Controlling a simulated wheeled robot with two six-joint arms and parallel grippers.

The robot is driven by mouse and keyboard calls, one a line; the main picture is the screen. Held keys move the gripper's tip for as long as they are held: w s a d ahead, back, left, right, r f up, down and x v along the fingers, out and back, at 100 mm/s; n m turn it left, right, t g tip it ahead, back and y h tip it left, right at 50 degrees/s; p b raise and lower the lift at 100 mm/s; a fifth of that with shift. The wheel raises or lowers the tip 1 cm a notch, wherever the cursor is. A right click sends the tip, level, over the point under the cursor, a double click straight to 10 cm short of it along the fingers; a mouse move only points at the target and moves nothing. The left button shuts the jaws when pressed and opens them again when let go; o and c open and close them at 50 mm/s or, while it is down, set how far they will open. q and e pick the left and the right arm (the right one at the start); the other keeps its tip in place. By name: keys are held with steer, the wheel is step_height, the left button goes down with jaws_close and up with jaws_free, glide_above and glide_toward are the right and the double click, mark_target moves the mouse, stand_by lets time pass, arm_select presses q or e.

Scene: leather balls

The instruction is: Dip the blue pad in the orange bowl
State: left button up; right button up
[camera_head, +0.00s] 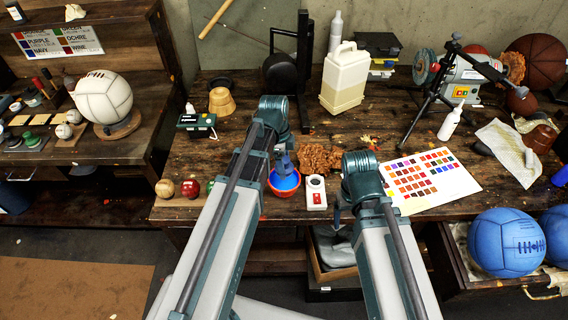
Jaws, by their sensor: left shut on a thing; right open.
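The orange bowl (268,187) stands on the wooden bench near its front edge, with blue inside it. My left gripper (282,160) points down directly over the bowl. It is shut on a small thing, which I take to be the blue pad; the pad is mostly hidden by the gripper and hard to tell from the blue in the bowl. I cannot tell whether the pad touches the blue. My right gripper (338,218) is open and empty at the bench's front edge, right of the bowl.
A white device with a red label (316,192) stands close right of the bowl. A brown sponge-like clump (320,158) lies behind it. A colour chart (430,180) lies farther right. Small balls (189,187) sit to the left. A white jug (344,80) stands at the back.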

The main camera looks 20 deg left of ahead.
mark_target(284, 158)
arm_select(q)
steer(key=shift+f+b, duration=3)
steer(key=shift+f, duration=0.3)
arm_select(e)
step_height(284, 158, down, 7)
steer(key=shift+r, duration=0.2)
arm_select(q)
step_height(284, 158, up, 6)
steer(key=p, duration=0.6)
arm_select(e)
step_height(284, 158, up, 6)
arm_select(q)
step_height(284, 158, up, 4)
steer(key=p, duration=0.4)
steer(key=shift+r, duration=0.1)
arm_select(e)
step_height(284, 158, up, 4)
